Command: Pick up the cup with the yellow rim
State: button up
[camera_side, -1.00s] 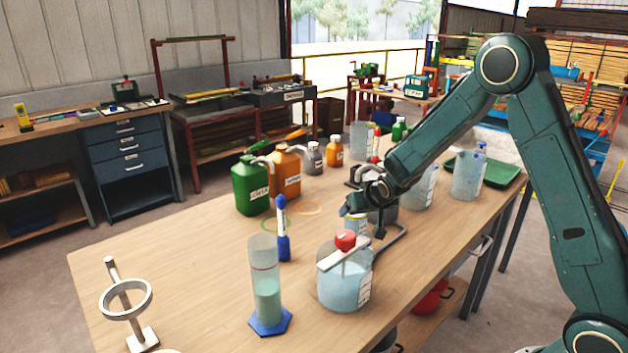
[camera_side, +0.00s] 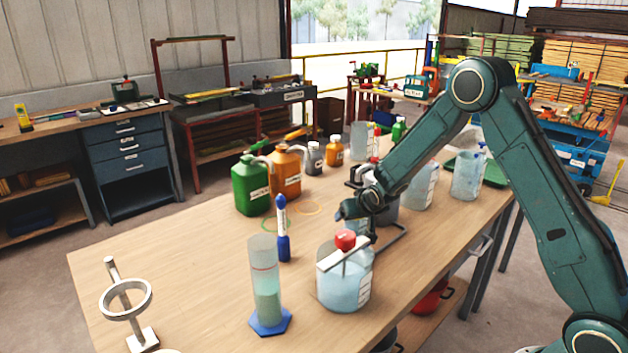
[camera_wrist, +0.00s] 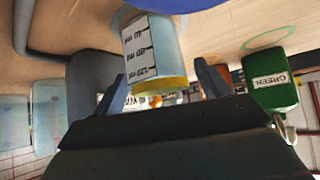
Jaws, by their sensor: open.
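The cup with the yellow rim (camera_wrist: 150,50) is clear with black volume marks on a white label. In the wrist view it appears upside down, its yellow rim toward my gripper. My gripper (camera_wrist: 163,82) is open, one finger on either side of the cup near the rim. I cannot tell whether the fingers touch it. In the side view my gripper (camera_side: 354,208) is low over the table, and the cup (camera_side: 357,225) is mostly hidden behind it and a jar.
A red-knobbed jar (camera_side: 343,280) stands just in front of the cup. A blue marker (camera_side: 283,230) and a cylinder on a blue base (camera_side: 266,290) are to the left. Green (camera_side: 251,187) and orange (camera_side: 287,172) cans stand behind.

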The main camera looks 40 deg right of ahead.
jog(key=shift+c, duration=0.3)
jog(key=c, duration=1.1)
jog(key=shift+r, duration=0.2)
jog(key=shift+r, duration=1.5)
jog(key=shift+s+r, duration=0.1)
jog(key=shift+s, duration=0.2)
jog(key=s, duration=1.7)
jog(key=shift+s+d, duration=0.2)
jog(key=shift+d, duration=0.2)
